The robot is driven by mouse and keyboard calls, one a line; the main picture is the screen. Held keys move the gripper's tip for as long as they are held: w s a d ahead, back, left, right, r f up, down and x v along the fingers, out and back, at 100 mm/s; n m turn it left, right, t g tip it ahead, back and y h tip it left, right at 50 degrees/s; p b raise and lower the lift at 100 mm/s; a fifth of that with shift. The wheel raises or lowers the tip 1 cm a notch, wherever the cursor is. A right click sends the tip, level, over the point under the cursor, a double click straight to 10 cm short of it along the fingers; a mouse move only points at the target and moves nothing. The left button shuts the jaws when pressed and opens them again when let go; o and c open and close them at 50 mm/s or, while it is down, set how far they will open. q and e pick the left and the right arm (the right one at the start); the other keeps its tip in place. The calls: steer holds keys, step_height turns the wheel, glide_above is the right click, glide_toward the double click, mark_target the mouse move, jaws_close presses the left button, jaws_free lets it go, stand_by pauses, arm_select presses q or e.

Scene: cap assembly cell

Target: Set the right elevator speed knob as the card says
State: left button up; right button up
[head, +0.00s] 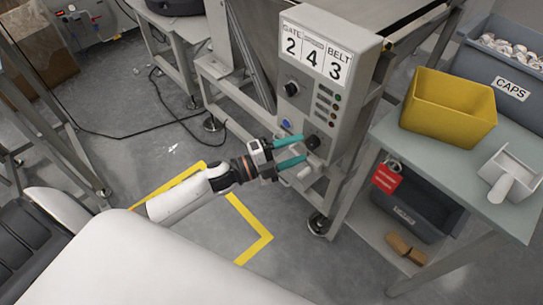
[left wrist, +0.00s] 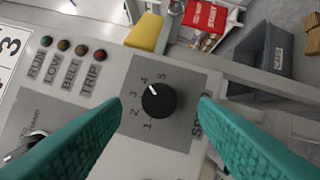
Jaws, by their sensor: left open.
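The control box (head: 335,75) carries a white card (head: 314,55) with the large digits 2, 4 and 3. Its outer headings read GATE and BELT; the middle heading is too small to read. The black speed knob (head: 313,142) sits low on the panel. In the left wrist view the knob (left wrist: 159,101) has a 1 to 5 scale, and its white mark points at 4. My left gripper (head: 304,148) is open at the panel. In the left wrist view its teal fingers (left wrist: 160,104) stand either side of the knob, with gaps. The right finger partly covers the SPEED label.
Another dark knob (head: 291,88) and a blue button (head: 287,124) are on the panel. Indicator lamps (left wrist: 72,47) sit beside the speed scale. A yellow bin (head: 449,100) and a white scoop (head: 512,172) stand on the bench at right.

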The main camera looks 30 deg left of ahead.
arm_select(q)
steer(key=r+v, duration=0.1)
steer(key=v, duration=0.8)
steer(key=shift+f, duration=0.5)
steer(key=shift+s, duration=0.1)
